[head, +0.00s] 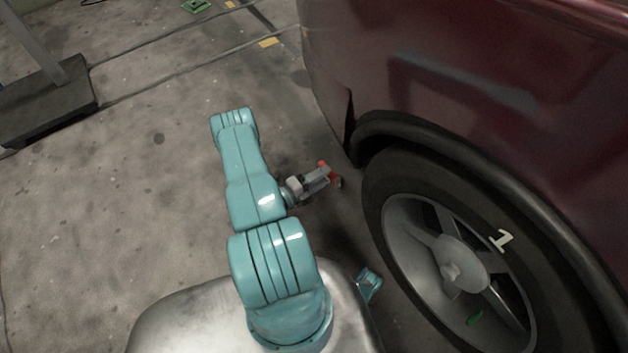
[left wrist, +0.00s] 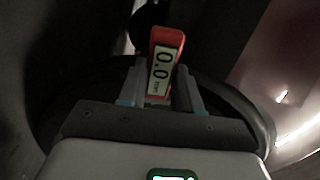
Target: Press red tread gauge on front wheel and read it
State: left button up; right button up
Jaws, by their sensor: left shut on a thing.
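The front wheel (head: 440,262) of a dark red car is at the right of the head view, with a grey spoked rim, a black tyre and a white "1" on it. My left gripper (head: 322,177) is left of the tyre, apart from it. It is shut on the red tread gauge (head: 324,167), which shows small and partly hidden there. In the left wrist view the gauge (left wrist: 166,62) is upright between the fingers, slightly tilted, its display facing the camera. The display reads 0.0 mm. My right gripper is not in view.
The car body (head: 450,75) and wheel arch (head: 440,125) overhang the wheel at the right. A dark base with a grey post (head: 45,100) stands at the far left. The concrete floor (head: 130,200) between is clear. A green thing (head: 196,6) lies at the top.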

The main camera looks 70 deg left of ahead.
pick_arm(q)
jog(key=w, duration=0.7)
jog(key=shift+w+r, duration=0.15)
jog(key=shift+w, duration=0.25)
dwell(0.6)
jog(key=shift+w+d+r+p, duration=0.15)
jog(key=shift+d+p, duration=0.1)
jog(key=shift+d, duration=0.25)
jog(key=shift+w+d+f+p, duration=0.15)
jog(key=shift+d+p, duration=0.1)
jog(key=shift+d, duration=0.2)
jog(key=shift+w+d+r+p, duration=0.15)
jog(key=shift+d+p, duration=0.1)
jog(key=shift+d, duration=0.25)
dwell(1.3)
jog(key=a, duration=0.1)
jog(key=a+b, duration=0.1)
jog(key=s+a+b, duration=0.1)
jog(key=a, duration=0.1)
jog(key=shift+s+a+f, duration=0.1)
jog(key=shift+f, duration=0.15)
dwell(0.3)
jog(key=shift+s, duration=0.15)
